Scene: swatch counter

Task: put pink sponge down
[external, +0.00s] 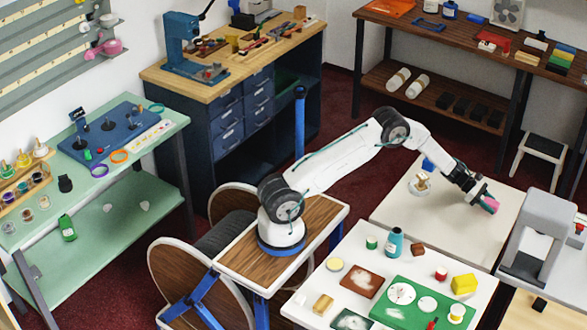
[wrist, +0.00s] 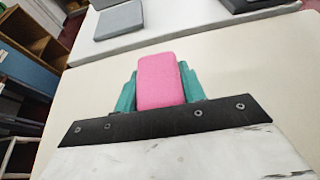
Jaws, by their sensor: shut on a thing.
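My gripper (external: 479,196) is at the end of the outstretched arm, over the right part of the pale tabletop (external: 405,232). It is shut on the pink sponge (external: 490,204), which sticks out past the fingertips. In the wrist view the pink sponge (wrist: 160,82) stands between two teal fingers, with pale surface around it. I cannot tell whether the sponge touches the tabletop or hangs a little above it.
A brass-and-white item (external: 421,185) stands at the left of this tabletop. A grey-and-white machine (external: 540,235) stands to the right. The nearer table holds a yellow block (external: 464,284), a teal bottle (external: 395,243) and a green mat (external: 425,292). Bare tabletop lies around the gripper.

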